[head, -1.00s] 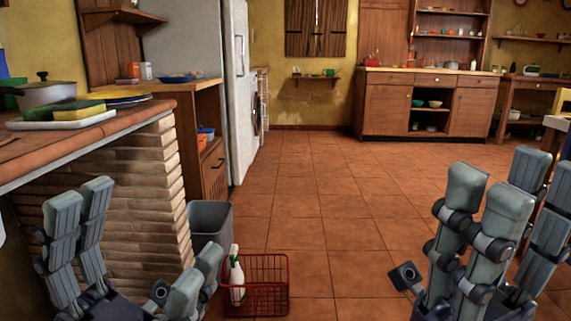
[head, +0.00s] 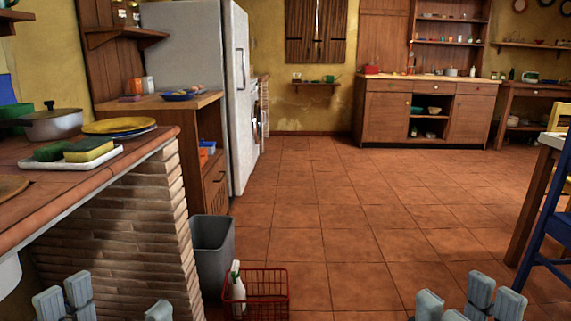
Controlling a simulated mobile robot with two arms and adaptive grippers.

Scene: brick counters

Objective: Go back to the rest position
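My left gripper (head: 112,300) shows only its grey fingertips at the bottom left edge. Its fingertips stand apart with nothing between them, in front of the brick counter. My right gripper (head: 468,302) shows its fingertips at the bottom right edge, over the tiled floor. They stand apart with nothing seen between them. The palms and most of both arms are below the picture.
A brick counter (head: 115,215) on the left holds a pot (head: 52,124), a yellow plate (head: 119,126) and sponges on a tray. A grey bin (head: 212,250) and red basket (head: 268,283) with a spray bottle stand beside it. A blue chair (head: 553,225) is right. The middle floor is clear.

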